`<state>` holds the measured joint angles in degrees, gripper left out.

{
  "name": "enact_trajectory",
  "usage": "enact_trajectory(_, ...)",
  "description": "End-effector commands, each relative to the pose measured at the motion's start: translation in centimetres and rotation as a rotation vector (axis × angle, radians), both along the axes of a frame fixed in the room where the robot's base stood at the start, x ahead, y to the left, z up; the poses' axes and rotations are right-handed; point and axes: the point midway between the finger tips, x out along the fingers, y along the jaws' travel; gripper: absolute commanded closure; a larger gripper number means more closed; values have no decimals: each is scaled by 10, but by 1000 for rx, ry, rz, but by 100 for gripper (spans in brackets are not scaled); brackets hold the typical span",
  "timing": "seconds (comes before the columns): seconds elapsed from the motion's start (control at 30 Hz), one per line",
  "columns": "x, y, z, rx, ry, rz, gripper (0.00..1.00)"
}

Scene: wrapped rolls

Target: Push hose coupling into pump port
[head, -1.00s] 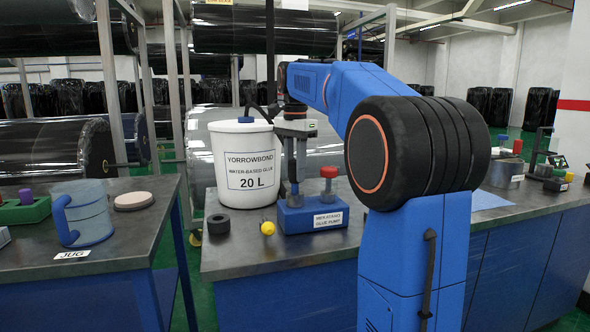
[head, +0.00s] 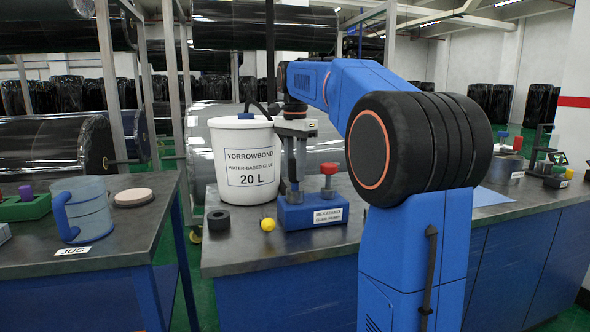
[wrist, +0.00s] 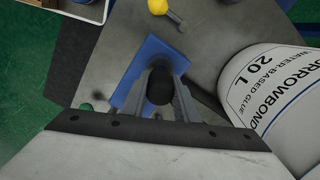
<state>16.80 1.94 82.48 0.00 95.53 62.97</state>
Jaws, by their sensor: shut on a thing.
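The blue glue pump (head: 312,212) sits on the metal bench, with a red-topped grey fitting (head: 329,180) on its right part. My gripper (head: 292,188) points down over the pump's left part, its fingertips close to the top. In the wrist view my gripper (wrist: 162,95) is shut on the dark round hose coupling (wrist: 160,86), with the blue pump (wrist: 140,62) below it. The fingers hide most of the coupling in the head view. The port is hidden, so I cannot tell whether the coupling is in it.
A white glue bucket (head: 240,165) stands close to the left of my gripper, with a dark hose (head: 260,108) near its lid. A black ring (head: 218,221) and a yellow knob (head: 268,224) lie in front. A blue jug (head: 82,210) stands on the left bench.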

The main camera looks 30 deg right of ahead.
Motion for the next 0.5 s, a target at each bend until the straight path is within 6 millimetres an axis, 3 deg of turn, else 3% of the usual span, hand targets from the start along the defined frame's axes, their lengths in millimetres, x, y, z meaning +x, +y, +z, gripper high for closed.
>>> enact_trajectory(0.5,0,0,-8,0,0,0,92)
